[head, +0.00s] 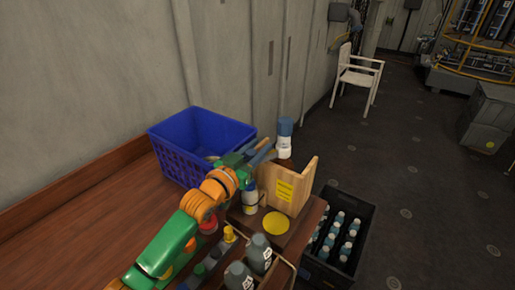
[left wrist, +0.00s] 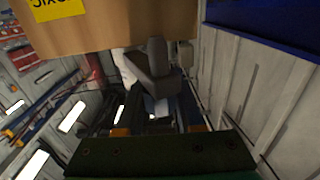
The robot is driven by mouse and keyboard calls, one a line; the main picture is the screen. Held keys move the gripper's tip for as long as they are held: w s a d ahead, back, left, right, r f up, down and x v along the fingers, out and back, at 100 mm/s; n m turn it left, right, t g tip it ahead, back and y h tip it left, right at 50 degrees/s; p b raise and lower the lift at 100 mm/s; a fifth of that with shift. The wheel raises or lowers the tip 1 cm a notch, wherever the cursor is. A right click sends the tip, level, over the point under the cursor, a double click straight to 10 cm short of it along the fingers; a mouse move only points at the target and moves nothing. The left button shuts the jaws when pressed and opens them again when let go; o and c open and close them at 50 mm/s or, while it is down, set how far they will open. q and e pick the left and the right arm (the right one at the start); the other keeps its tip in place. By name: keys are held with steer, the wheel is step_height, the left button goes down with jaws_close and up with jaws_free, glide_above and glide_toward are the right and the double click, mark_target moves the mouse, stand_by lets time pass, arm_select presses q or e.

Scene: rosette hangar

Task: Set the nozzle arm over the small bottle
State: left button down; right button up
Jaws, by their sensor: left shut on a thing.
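My left gripper (head: 263,154) reaches in from the left, shut, at the back of the wooden stand. In the left wrist view a grey angled piece (left wrist: 156,68), which looks like the nozzle arm, lies at the fingers; its grip is partly hidden. A white dispenser with a blue top (head: 285,138) stands just right of the gripper. My right gripper is not in view.
An upright wooden panel (head: 300,186) with a yellow label stands right of the small bottle, near a yellow disc (head: 275,223). A blue basket (head: 177,158) stands behind my arm. A black crate (head: 350,275) of bottles is at right. The table's left part (head: 75,235) is clear.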

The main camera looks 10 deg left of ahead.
mark_target(248, 157)
arm_select(q)
steer(key=c, duration=0.5)
jaws_free()
steer(key=shift+w, duration=0.1)
steer(key=b+v, duration=0.1)
steer(key=v, duration=0.5)
steer(key=shift+f, duration=0.15)
steer(key=shift+s+a, duration=0.25)
steer(key=shift+s, duration=0.3)
steer(key=shift+r, duration=0.2)
